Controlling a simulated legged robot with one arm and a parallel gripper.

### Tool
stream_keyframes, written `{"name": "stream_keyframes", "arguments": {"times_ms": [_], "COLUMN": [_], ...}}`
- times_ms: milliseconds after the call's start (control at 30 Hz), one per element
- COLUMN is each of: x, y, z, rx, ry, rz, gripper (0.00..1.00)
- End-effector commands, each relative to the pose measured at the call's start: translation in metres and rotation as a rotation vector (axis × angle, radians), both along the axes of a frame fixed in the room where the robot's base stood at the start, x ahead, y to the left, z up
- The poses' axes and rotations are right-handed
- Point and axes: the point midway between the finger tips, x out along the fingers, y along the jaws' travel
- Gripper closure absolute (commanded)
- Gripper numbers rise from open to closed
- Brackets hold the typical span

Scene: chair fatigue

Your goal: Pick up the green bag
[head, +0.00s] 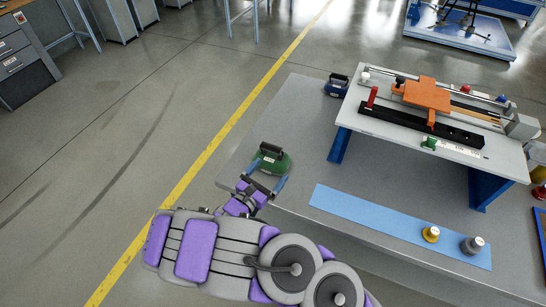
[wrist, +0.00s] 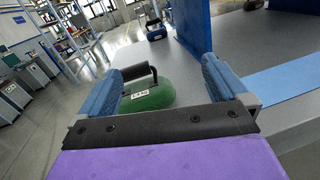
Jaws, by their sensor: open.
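The green bag (head: 272,161) is a rounded green weight with a dark handle on top. It sits near the left edge of the grey table in the head view. In the wrist view the green bag (wrist: 148,97) shows ahead with a white label and a black handle. My gripper (head: 264,182) is open, and its two blue fingers reach to either side of the bag's near side. In the wrist view my gripper (wrist: 165,85) has the bag between its fingers, nearer the left one. I cannot tell whether either finger touches it. The bag's lower near side is partly hidden.
The grey table (head: 290,105) holds a blue bag (head: 337,86) farther back. A raised white stand with an orange fixture (head: 425,93) is at the right. A blue strip (head: 380,225) bears a yellow weight (head: 431,234) and a grey weight (head: 472,245). Table around the green bag is clear.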

Motion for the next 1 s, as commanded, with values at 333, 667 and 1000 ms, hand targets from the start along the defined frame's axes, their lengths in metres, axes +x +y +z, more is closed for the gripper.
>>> {"name": "stream_keyframes", "arguments": {"times_ms": [333,667,1000], "x": [-0.007,0.053,0.096], "y": [0.043,0.022,0.011], "z": [-0.041,-0.042,-0.041], "rx": [-0.064,-0.062,-0.066], "ry": [0.07,0.069,0.067], "rz": [0.172,0.166,0.17], "gripper": [0.0,0.0,0.0]}}
